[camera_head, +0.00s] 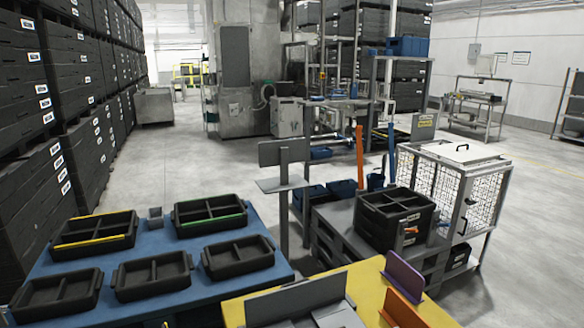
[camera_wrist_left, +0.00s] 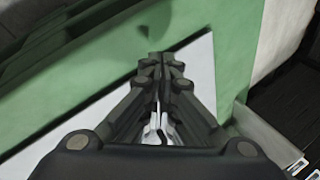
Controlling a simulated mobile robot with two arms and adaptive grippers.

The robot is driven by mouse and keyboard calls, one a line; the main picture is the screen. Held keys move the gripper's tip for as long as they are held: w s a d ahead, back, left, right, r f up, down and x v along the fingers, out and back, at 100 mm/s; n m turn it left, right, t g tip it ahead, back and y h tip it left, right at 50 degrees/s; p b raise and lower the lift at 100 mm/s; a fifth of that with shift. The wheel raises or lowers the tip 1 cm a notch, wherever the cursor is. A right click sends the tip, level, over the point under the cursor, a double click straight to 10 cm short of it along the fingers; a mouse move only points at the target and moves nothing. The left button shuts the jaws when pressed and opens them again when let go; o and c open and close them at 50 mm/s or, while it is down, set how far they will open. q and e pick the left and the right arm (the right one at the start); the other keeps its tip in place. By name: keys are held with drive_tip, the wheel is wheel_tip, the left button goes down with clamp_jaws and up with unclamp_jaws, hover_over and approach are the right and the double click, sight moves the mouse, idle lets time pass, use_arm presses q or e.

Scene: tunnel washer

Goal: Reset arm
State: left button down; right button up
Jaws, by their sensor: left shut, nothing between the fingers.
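My left gripper (camera_wrist_left: 166,62) shows in the left wrist view, pointing up the picture. Its dark fingers are together and nothing shows between them. Behind it is a green surface (camera_wrist_left: 95,50) with a white area (camera_wrist_left: 203,62) beside it. I cannot tell whether the fingers touch that surface. Neither of my grippers shows in the head view, and my right gripper is in neither view.
In the head view a blue table (camera_head: 185,243) holds several black divided trays. A yellow table (camera_head: 365,280) carries upright plates. A black crate (camera_head: 372,228) stands near a wire cage (camera_head: 480,195). Stacked dark crates (camera_head: 70,75) line the left. Open floor lies behind.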

use_arm(q)
drive_tip(key=s+a+f+m, duration=0.2)
drive_tip(key=s+m, duration=0.2)
drive_tip(key=s, duration=1.2)
drive_tip(key=d+f+h, duration=0.2)
drive_tip(key=d+f, duration=0.1)
drive_tip(key=d, duration=1)
drive_tip(key=s+d+f+n+h, duration=0.1)
drive_tip(key=d+f, duration=0.3)
drive_tip(key=d, duration=0.9)
drive_tip(key=d+f+n+h, duration=0.1)
drive_tip(key=d+f+h, duration=0.1)
drive_tip(key=d, duration=1.2)
drive_tip(key=shift+s+f+g+h, duration=0.3)
drive_tip(key=shift+f, duration=0.6)
